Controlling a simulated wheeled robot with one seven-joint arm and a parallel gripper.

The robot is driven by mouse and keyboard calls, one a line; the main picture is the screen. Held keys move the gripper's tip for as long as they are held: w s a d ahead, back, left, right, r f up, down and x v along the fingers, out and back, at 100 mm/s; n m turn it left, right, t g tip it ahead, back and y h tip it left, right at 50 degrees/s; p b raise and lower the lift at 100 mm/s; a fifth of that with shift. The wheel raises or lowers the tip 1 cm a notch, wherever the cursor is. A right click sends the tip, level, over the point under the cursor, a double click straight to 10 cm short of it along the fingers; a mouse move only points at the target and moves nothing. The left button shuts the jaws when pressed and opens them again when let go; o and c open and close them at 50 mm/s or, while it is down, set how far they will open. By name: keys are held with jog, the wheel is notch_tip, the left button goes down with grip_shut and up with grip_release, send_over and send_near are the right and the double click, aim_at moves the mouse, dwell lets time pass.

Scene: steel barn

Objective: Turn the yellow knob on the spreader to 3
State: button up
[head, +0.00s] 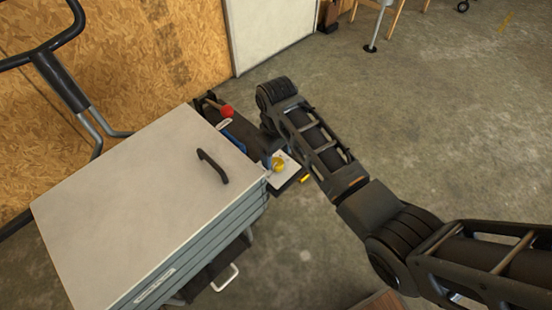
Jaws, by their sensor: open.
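The yellow knob (279,163) sits on a pale dial plate (288,172) just past the right corner of a grey lidded box. The plate appears to be part of the spreader, whose body is mostly hidden by the box and my arm. The numbers on the dial are too small to read, so I cannot tell the knob's setting. My arm reaches in from the lower right and bends down behind the box's corner. My gripper (269,149) is open, close above and left of the knob; its fingertips are hard to make out, and contact cannot be told.
A black tubular frame (60,75) is at the left, before a chipboard wall (150,50).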

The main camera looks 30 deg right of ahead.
aim_at(277, 162)
jog(key=shift+f, duration=1.65)
jog(key=c, duration=1.1)
